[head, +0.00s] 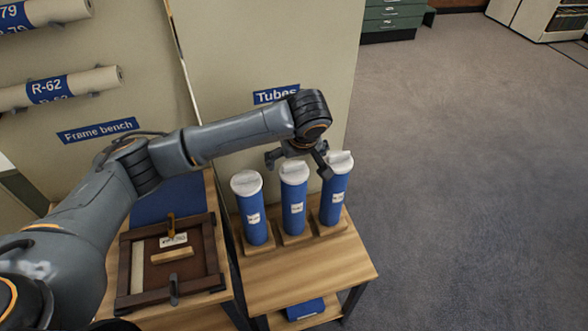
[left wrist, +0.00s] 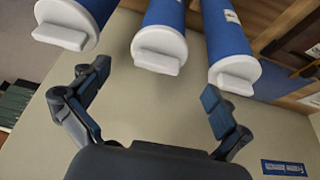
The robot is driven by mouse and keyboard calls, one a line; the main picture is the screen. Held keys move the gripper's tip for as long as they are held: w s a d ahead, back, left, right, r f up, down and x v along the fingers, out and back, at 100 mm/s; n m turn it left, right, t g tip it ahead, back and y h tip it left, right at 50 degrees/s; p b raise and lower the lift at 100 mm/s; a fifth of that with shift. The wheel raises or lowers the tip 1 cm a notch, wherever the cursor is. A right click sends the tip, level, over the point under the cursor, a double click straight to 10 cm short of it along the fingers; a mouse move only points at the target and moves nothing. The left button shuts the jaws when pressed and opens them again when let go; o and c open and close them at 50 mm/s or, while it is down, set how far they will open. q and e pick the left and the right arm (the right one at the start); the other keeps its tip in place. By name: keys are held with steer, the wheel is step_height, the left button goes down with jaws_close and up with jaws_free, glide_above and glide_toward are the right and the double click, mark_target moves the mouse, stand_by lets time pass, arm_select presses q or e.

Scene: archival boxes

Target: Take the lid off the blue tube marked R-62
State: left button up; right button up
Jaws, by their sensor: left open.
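Three blue tubes with white, ridged lids stand upright in a row in the head view: a left tube (head: 254,217), a middle tube (head: 293,208) and a right tube (head: 335,200). Their small white labels are too small to read, so I cannot tell which is R-62. All three lids are on. My left gripper (head: 298,164) is open and empty around the top of the middle tube in the head view. In the left wrist view the middle lid (left wrist: 158,50) appears between and beyond the open fingers (left wrist: 155,88); contact is not visible. My right gripper is not in view.
The tubes stand in wooden holders on a small wooden table (head: 310,268). A dark frame (head: 137,285) lies on the bench at left. A pale roll marked R-62 (head: 98,79) hangs on the wall. A "Tubes" sign (head: 264,97) is behind my arm. Open carpet lies right.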

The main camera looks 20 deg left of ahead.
mark_target(294, 164)
arm_select(q)
steer(key=x, duration=0.3)
steer(key=shift+w+f+p, duration=0.2)
steer(key=shift+w+p, duration=0.15)
steer(key=shift+p, duration=0.05)
steer(key=shift+w+a+f, duration=0.1)
steer(key=shift+f, duration=0.15)
steer(key=shift+c, duration=0.6)
steer(key=c, duration=0.7)
steer(key=shift+c, duration=1)
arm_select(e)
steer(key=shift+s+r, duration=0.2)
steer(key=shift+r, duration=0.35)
